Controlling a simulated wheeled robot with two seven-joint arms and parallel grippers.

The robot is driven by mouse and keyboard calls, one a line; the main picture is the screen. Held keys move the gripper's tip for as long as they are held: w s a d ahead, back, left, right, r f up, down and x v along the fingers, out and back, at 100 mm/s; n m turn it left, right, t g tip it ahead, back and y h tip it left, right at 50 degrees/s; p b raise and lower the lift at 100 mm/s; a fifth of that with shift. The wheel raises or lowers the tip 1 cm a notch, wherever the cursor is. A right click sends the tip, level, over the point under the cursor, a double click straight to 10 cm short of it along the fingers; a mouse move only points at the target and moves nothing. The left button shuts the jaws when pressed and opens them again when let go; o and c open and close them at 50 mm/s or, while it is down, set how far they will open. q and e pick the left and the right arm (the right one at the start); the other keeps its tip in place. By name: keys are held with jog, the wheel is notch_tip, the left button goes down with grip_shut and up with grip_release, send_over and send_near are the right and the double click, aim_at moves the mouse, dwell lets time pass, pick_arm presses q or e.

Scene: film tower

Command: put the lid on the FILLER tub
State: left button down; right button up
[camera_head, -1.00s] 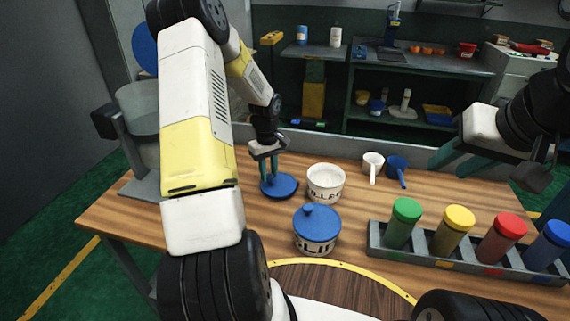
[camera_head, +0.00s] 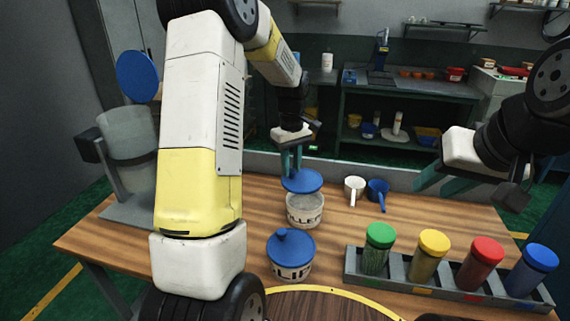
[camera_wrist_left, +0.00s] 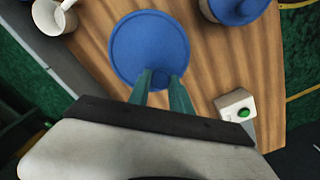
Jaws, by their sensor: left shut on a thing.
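The white FILLER tub (camera_head: 305,213) stands open on the table, its dark lettering partly visible. My left gripper (camera_head: 292,170) is shut on the knob of a blue lid (camera_head: 301,183). The lid is held above the tub's rim, with a gap showing between them in the head view. In the left wrist view the round lid (camera_wrist_left: 148,45) lies at my left fingertips (camera_wrist_left: 162,84) and hides the tub. My right gripper (camera_head: 450,182) is open and empty, over the right side of the table.
A second tub (camera_head: 291,268) with a blue lid stands in front. White (camera_head: 354,187) and blue (camera_head: 377,190) scoops stand behind right. A rack (camera_head: 440,290) holds several colour-capped jars. A clear container (camera_head: 128,135) stands at left. A box with a green button (camera_wrist_left: 237,106) shows in the left wrist view.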

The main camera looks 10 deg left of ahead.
aim_at(295, 178)
pick_arm(q)
jog(key=shift+d+r, duration=0.1)
jog(key=shift+d, duration=0.55)
jog(key=shift+f, duration=3.1)
jog(key=shift+f, duration=0.1)
jog(key=c, duration=0.6)
grip_release()
jog(key=shift+r, duration=3.5)
jog(key=shift+c, duration=0.5)
